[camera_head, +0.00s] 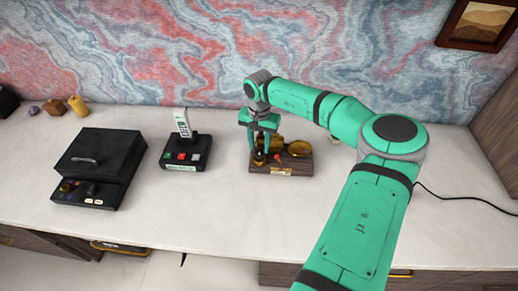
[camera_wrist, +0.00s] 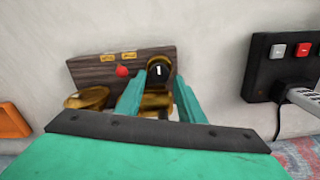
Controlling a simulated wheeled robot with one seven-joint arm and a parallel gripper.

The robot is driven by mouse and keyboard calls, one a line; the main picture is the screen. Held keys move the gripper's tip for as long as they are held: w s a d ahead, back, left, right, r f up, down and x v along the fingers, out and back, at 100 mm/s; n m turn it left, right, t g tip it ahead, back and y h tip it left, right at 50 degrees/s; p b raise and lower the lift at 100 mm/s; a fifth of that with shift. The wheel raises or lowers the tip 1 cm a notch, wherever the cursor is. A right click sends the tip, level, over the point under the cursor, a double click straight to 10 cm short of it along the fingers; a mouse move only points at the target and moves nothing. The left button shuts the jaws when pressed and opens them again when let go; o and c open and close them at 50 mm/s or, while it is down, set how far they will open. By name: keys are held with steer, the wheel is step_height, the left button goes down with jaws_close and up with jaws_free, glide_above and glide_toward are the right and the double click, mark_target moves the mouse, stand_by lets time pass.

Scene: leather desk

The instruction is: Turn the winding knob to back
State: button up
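A wooden-based device with brass parts (camera_head: 297,164) stands on the desk under my gripper. In the wrist view its base (camera_wrist: 92,71) carries a round black knob with a white mark (camera_wrist: 158,71), likely the winding knob; the mark faces the camera. The knob also shows in the head view (camera_head: 259,157). A red knob (camera_wrist: 122,71) and a brass dish (camera_wrist: 88,97) sit beside it. My gripper (camera_head: 261,151) points down, its two fingers apart with the black knob and brass body between or just beyond them. Contact cannot be told. The plate lettering is unreadable.
A phone on a black button base (camera_head: 186,153) stands left of the device; a black box with a handle (camera_head: 98,156) is further left. Small objects (camera_head: 77,105) lie at the back left. A black cable (camera_head: 455,198) runs at the right. The desk front is clear.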

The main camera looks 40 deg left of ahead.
mark_target(259, 152)
step_height(259, 152, up, 8)
steer(key=shift+f, duration=0.15)
stand_by(0.6)
